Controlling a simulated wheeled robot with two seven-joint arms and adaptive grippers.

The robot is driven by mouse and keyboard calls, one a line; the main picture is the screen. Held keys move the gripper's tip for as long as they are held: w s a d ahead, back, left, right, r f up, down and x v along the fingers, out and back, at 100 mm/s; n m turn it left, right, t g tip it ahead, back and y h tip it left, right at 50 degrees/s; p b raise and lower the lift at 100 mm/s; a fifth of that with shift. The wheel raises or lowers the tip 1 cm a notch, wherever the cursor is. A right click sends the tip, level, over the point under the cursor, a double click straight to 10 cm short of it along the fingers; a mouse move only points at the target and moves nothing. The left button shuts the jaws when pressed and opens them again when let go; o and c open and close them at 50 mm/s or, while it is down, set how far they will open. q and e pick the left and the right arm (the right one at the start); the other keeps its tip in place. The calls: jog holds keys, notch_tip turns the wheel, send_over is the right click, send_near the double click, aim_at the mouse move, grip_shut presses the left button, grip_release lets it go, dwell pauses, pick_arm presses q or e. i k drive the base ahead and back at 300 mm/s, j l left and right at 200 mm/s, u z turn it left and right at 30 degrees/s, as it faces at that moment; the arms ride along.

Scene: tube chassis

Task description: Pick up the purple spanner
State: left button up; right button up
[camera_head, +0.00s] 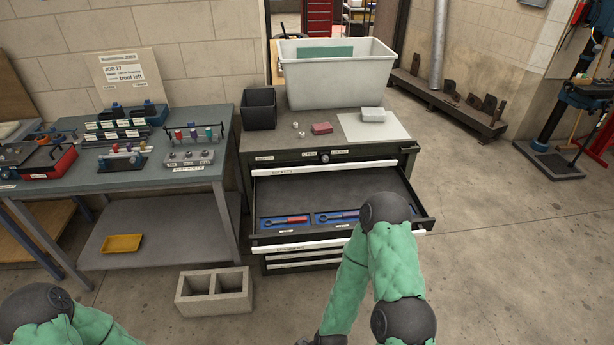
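A purple spanner (347,214) lies in a blue holder at the front of the open top drawer (290,191) of the dark tool cabinet. My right arm's elbow is just to its right and may cover part of the holder. A red spanner (292,220) lies in a similar blue holder to its left. My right forearm runs down in front of the drawer to the bottom edge, where only a dark wrist part shows. My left arm shows only at the bottom left corner. Neither gripper's fingers are in view.
On the cabinet top are a large white bin (340,85), a black bin (259,110), a red block (322,128) and a grey block (373,114). A workbench (150,178) with fixtures stands left. A concrete block (214,294) is on the floor.

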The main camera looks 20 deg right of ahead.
aim_at(340, 216)
jog(key=z, duration=1)
